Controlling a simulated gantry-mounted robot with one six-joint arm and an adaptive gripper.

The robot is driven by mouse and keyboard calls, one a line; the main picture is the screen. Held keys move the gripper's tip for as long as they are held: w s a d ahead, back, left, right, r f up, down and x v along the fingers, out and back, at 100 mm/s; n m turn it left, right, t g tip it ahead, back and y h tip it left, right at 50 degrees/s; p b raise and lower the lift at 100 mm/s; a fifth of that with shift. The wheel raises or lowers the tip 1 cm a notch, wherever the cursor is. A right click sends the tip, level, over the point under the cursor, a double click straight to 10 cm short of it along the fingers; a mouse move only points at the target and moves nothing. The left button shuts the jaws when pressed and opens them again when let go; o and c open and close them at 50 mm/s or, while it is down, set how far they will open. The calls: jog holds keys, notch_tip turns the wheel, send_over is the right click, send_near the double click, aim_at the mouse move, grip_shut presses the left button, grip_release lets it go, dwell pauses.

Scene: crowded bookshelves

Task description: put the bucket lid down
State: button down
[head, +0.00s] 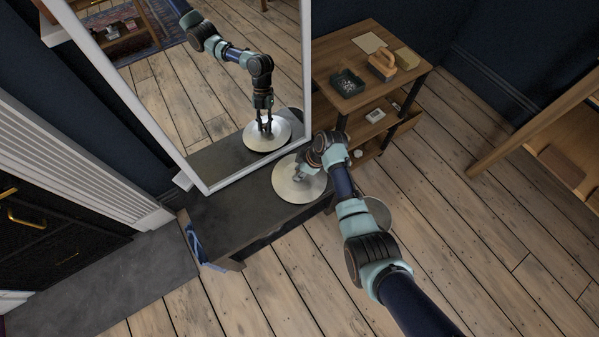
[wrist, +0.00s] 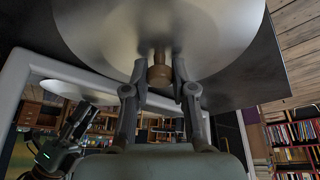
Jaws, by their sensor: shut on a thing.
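The bucket lid (head: 290,187) is a round, shiny metal disc, over the dark low bench top in front of the mirror in the head view. In the wrist view the lid (wrist: 215,35) fills the top, with its brown knob (wrist: 160,73) between my fingers. My gripper (wrist: 160,80) is shut on that knob; in the head view my gripper (head: 303,174) is partly covered by my wrist. I cannot tell whether the lid touches the bench or hangs just above it.
The dark bench (head: 228,217) has bare room left of the lid. A large framed mirror (head: 205,85) stands along its back edge, reflecting my arm and the lid. A wooden shelf unit (head: 340,57) with small items stands close right. A round metal object (head: 378,214) is partly behind my arm.

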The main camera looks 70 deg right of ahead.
jog(key=shift+w+r, duration=0.1)
jog(key=shift+r, duration=0.05)
jog(key=c, duration=1)
grip_release()
jog(key=shift+o, duration=0.2)
jog(key=p+v, duration=0.7)
jog(key=v, duration=0.5)
jog(key=shift+p, duration=0.4)
jog(key=shift+d, duration=0.1)
